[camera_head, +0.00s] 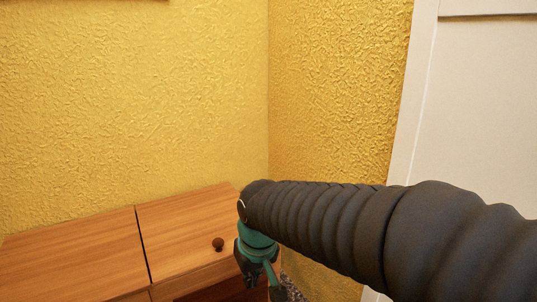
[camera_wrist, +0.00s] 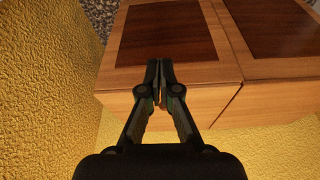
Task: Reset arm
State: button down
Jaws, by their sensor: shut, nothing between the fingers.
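My arm reaches in from the right in the head view, black and ribbed, with a green wrist part. My gripper (camera_wrist: 160,68) is shut and empty in the wrist view, its fingertips together. In that view it shows in front of a wooden cabinet (camera_wrist: 218,99) with dark inset panels. In the head view the gripper (camera_head: 258,284) hangs low by the cabinet's right end and is partly hidden by the wrist and the frame edge. The wooden cabinet top (camera_head: 75,258) fills the lower left there. I cannot tell whether the gripper touches the cabinet.
Yellow textured walls (camera_head: 130,90) meet in a corner behind. A white door or panel (camera_head: 480,100) stands at the right. Grey speckled floor (camera_wrist: 101,14) shows beside the cabinet.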

jog(key=s+d+r+m+t+p, duration=0.1)
jog(key=s+d+r+m+p, duration=0.1)
jog(key=s+d, duration=0.5)
jog(key=s+d+r+m+t+h+p, duration=0.1)
jog(key=s+d, duration=0.5)
jog(key=d, duration=0.7)
notch_tip(320, 180, up, 3)
jog(key=m+p, duration=0.1)
jog(key=m, duration=0.1)
jog(key=shift+s+d+r+m+t+h, duration=0.2)
jog(key=shift+s+m+t+h, duration=0.1)
jog(key=shift+s+m+t, duration=0.1)
